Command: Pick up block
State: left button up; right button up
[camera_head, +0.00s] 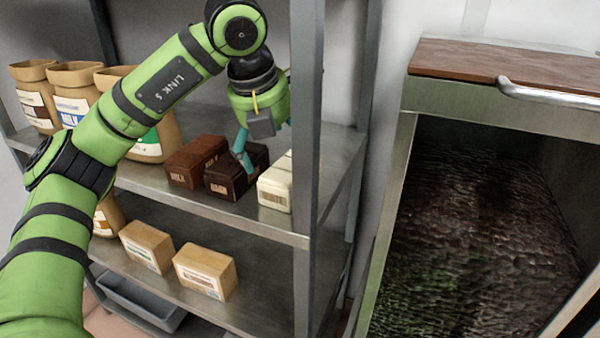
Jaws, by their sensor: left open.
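Three blocks stand in a row on the upper metal shelf. A reddish-brown block (190,163) is on the left, a dark brown block (222,180) is in the middle, and a cream block (274,190) is on the right. My left gripper (245,160) points down at the dark brown block, with a teal finger in front of it or against it. The gripper is open. The other finger is mostly hidden behind the wrist, and I cannot tell whether the fingers touch the block. My right gripper is out of view.
A grey shelf post (308,130) rises just right of the cream block. Brown paper bags (72,88) stand at the left of the upper shelf. Two tan boxes (205,271) sit on the lower shelf. A metal cabinet (500,100) with an open dark interior stands at the right.

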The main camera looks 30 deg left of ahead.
aim_at(274, 185)
pick_arm(q)
jog(key=x, duration=0.5)
jog(key=shift+s+d+f+b, duration=0.15)
jog(key=shift+d+f+b, duration=0.05)
jog(key=shift+f+b, duration=0.1)
jog(key=shift+r, duration=0.1)
jog(key=c, duration=1.5)
jog(key=shift+r, duration=0.1)
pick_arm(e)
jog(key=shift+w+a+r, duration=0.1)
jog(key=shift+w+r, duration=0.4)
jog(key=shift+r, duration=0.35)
